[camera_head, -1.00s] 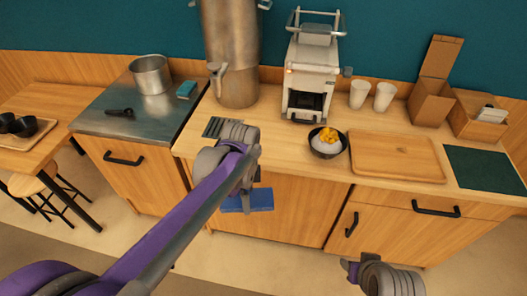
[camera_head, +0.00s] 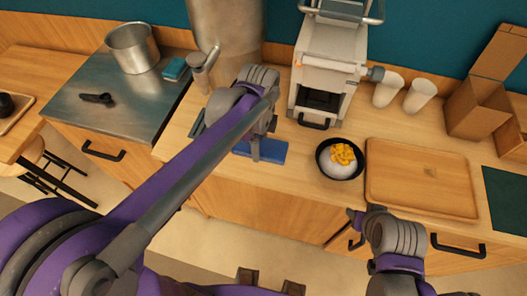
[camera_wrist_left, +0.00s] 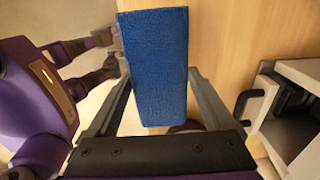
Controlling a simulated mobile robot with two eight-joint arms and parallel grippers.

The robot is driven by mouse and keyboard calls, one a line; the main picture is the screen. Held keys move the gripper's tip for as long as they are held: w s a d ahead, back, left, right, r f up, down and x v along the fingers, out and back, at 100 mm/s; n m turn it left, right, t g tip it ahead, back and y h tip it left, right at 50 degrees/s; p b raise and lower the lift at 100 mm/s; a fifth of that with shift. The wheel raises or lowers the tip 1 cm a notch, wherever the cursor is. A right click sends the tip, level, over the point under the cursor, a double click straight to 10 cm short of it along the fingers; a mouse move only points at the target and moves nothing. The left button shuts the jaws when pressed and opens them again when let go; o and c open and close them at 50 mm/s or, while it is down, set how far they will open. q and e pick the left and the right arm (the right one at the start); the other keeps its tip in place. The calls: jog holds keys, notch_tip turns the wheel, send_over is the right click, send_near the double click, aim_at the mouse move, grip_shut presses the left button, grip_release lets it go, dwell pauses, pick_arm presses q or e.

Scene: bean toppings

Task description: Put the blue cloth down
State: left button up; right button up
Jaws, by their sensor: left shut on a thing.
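The blue cloth (camera_head: 268,151) is a flat blue rectangle at the counter's front edge, left of the bowl, in the head view. My left gripper (camera_head: 256,148) is shut on it, and my arm hides part of it. In the left wrist view the cloth (camera_wrist_left: 158,65) lies between the two fingers, over the wooden counter on one side and the floor on the other. I cannot tell whether it touches the counter. My right gripper (camera_head: 357,220) is low in front of the counter, apart from everything; its jaw opening is unclear.
A dark bowl (camera_head: 324,168) with white and yellow food stands right of the cloth. Behind are a white machine (camera_head: 328,68) and a metal urn (camera_head: 228,30). A wooden board (camera_head: 420,178) lies at right. Two white cups (camera_head: 387,91) stand behind it.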

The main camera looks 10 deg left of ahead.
pick_arm(q)
send_over(260, 167)
notch_tip(260, 167, down, 4)
jog(key=shift+f, duration=2.55)
pick_arm(e)
jog(key=shift+s+f, duration=0.4)
jog(key=shift+f, duration=0.05)
pick_arm(q)
jog(key=shift+b, duration=0.3)
jog(key=shift+w+f, duration=0.1)
jog(key=shift+f, duration=0.05)
jog(key=o, duration=1.1)
jog(key=shift+c, duration=0.2)
pick_arm(e)
jog(key=shift+f, duration=0.15)
